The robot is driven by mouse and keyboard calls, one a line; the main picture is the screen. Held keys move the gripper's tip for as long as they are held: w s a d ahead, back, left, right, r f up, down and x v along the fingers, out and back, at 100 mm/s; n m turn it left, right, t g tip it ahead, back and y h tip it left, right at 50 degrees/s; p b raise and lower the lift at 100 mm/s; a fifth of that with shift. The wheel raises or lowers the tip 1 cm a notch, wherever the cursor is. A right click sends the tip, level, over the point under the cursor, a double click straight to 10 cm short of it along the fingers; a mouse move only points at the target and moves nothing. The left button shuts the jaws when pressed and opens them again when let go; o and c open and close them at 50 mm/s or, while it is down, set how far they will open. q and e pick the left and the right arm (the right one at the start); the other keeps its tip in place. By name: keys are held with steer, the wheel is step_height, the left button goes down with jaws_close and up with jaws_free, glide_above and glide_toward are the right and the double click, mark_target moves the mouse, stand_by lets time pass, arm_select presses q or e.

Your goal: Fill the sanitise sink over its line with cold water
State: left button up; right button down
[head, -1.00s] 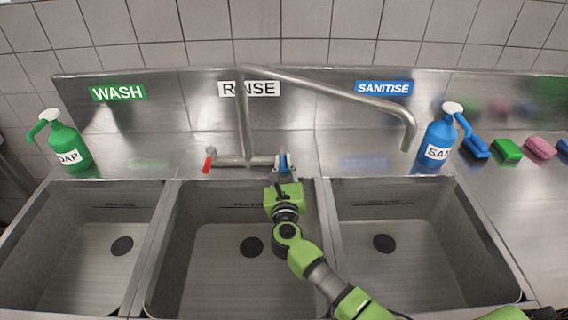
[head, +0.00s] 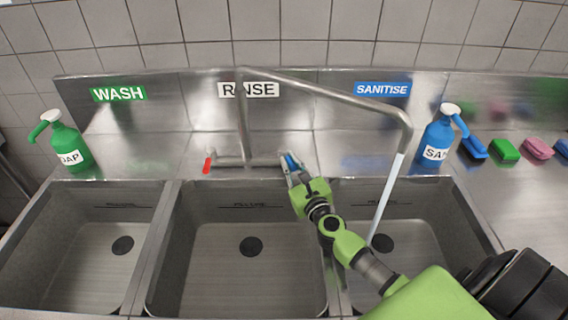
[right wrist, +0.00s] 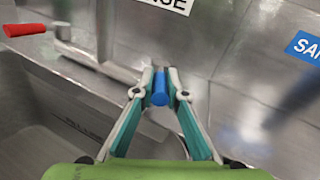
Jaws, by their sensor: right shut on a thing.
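The sanitise sink (head: 455,262) is the right basin, under the blue SANITISE sign (head: 383,89). The faucet spout (head: 330,97) swings over it, and a stream of water (head: 386,202) falls from its tip into the basin near the drain (head: 382,243). No pooled water level can be made out; my right arm covers part of the basin. My right gripper (head: 287,166) is shut on the blue tap handle (right wrist: 160,88), which shows between its fingers in the right wrist view. The red tap handle (head: 208,161) is at the left of the faucet. My left gripper is not in view.
The wash sink (head: 85,235) and rinse sink (head: 205,265) show no water. A green soap bottle (head: 66,143) stands at the left, a blue sanitiser bottle (head: 437,139) at the right. A green sponge (head: 505,151) and other sponges lie on the right counter.

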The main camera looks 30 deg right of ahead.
steer(key=c, duration=2)
jaws_free()
steer(key=s, duration=0.4)
steer(key=s+a, duration=0.1)
steer(key=s, duration=0.3)
steer(key=s+a, duration=0.1)
steer(key=s, duration=0.3)
